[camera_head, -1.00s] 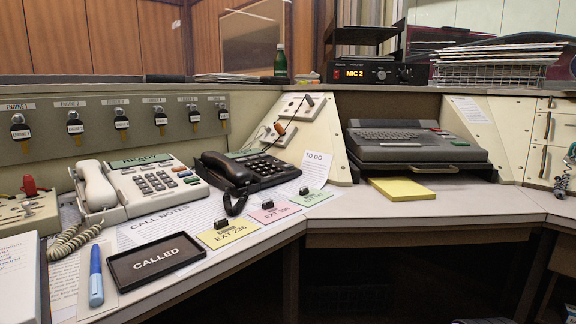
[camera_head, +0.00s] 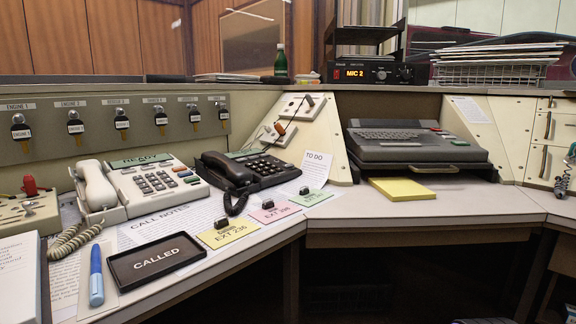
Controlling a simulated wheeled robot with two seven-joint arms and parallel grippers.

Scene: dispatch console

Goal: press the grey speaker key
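A cream desk telephone (camera_head: 150,184) stands on the left part of the console, its handset (camera_head: 97,187) resting in the cradle on its left side. Its display (camera_head: 141,160) reads READY. Its keypad (camera_head: 154,183) has dark keys, with a column of coloured and grey keys (camera_head: 187,176) along the right side. I cannot tell at this size which key is the speaker key. A black telephone (camera_head: 248,172) stands to its right with its handset on. Neither of my grippers is in view.
A black CALLED tray (camera_head: 156,259), a blue pen (camera_head: 96,276) and coloured EXT cards (camera_head: 229,232) lie in front of the phones. A coiled cord (camera_head: 74,241) hangs left of the cream phone. A dark typewriter-like machine (camera_head: 415,145) and yellow pad (camera_head: 401,189) are right.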

